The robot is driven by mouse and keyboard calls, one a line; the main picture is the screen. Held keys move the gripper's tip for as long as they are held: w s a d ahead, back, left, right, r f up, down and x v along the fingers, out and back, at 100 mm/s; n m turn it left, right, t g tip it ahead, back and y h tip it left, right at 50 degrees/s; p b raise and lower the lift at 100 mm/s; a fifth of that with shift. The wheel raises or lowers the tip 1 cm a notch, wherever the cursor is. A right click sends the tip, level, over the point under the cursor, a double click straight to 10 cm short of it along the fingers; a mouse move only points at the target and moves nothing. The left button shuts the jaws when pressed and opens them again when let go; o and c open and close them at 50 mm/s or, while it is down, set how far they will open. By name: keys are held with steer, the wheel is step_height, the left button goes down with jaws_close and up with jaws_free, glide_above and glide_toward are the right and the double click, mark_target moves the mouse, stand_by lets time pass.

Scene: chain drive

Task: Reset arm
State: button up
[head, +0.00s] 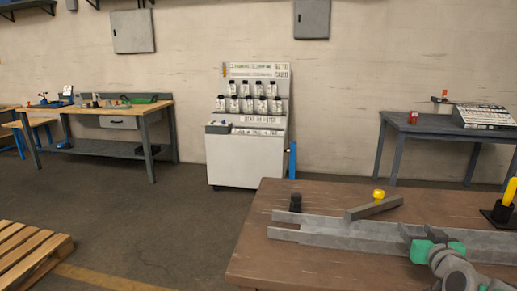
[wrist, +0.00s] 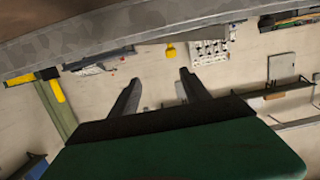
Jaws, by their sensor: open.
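My gripper (wrist: 160,74) shows in the wrist view with its two dark fingers spread apart. Only the wall and background show between them. In the head view my green and grey wrist is at the lower right, over the brown table (head: 262,240) and the grey channel rail (head: 350,238); the fingers are hard to make out there. I cannot tell if the gripper touches the rail. A grey bar (head: 374,208) lies tilted at the rail's far side, with a yellow knob (head: 379,195) at it.
A yellow handle in a black base (head: 502,210) is at the table's right edge. A white bottle stand (head: 247,125), a workbench (head: 110,125) and a grey side table (head: 400,125) stand along the wall. A wooden pallet (head: 30,255) is at the left. The floor between is clear.

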steer(key=a+f+g+y+p, duration=0.1)
steer(key=a, duration=0.5)
steer(key=a+f+n+g+y+p, duration=0.1)
steer(key=a+g+p, duration=0.1)
steer(key=a, duration=0.4)
steer(key=a+f+n+g+y+p, duration=0.1)
steer(key=a+g, duration=0.1)
steer(key=a, duration=0.4)
steer(key=shift+a+y, duration=0.1)
steer(key=shift+y, duration=0.3)
steer(key=s+a+f+n+g+p, duration=0.1)
steer(key=s+a+g+p, duration=0.4)
steer(key=s+a, duration=0.7)
steer(key=s+g, duration=0.2)
steer(key=s, duration=0.2)
steer(key=shift+s+a+f, duration=0.2)
steer(key=shift+s+a, duration=0.1)
steer(key=shift+a, duration=0.05)
steer(key=shift+c, duration=0.3)
